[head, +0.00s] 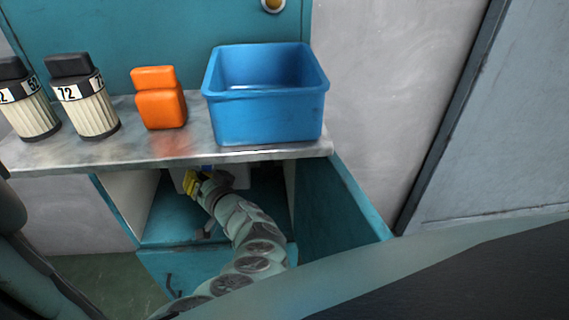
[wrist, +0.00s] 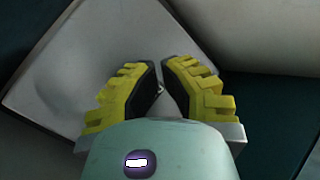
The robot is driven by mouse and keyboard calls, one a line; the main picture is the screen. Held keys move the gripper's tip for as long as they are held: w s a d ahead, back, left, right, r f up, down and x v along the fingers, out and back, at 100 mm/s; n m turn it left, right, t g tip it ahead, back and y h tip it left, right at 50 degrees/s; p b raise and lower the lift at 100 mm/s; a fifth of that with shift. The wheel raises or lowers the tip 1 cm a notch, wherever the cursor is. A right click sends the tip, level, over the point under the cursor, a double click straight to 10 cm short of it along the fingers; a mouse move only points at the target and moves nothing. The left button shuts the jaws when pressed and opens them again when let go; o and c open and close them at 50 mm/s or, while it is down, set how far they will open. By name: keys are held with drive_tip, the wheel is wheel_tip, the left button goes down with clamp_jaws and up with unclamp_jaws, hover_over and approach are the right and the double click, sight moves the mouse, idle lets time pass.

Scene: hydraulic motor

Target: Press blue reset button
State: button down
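My gripper (head: 193,184), with yellow fingers, is inside the open cabinet under the shelf. A small blue patch (head: 207,168), possibly the blue reset button, shows just under the shelf edge, right beside my fingers. It sits by a pale grey box (head: 241,175). Whether my fingers touch it cannot be told. In the wrist view my fingertips (wrist: 161,66) are nearly together, with a narrow gap and nothing held. They are in front of a grey panel (wrist: 85,50). No blue button shows in the wrist view; it may be hidden behind the fingers.
The metal shelf (head: 100,150) lies right above my gripper. On it stand a blue bin (head: 268,118), an orange container (head: 160,100) and two ribbed filters (head: 88,100). A teal cabinet door or side panel (head: 335,215) is close on the right of my arm.

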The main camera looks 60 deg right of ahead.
drive_tip(key=shift+s, duration=0.1)
drive_tip(key=s+a+p, duration=0.3)
drive_tip(key=p, duration=0.1)
drive_tip(key=shift+s+a, duration=0.1)
drive_tip(key=shift+a, duration=0.25)
drive_tip(key=shift+r, duration=0.1)
idle(0.7)
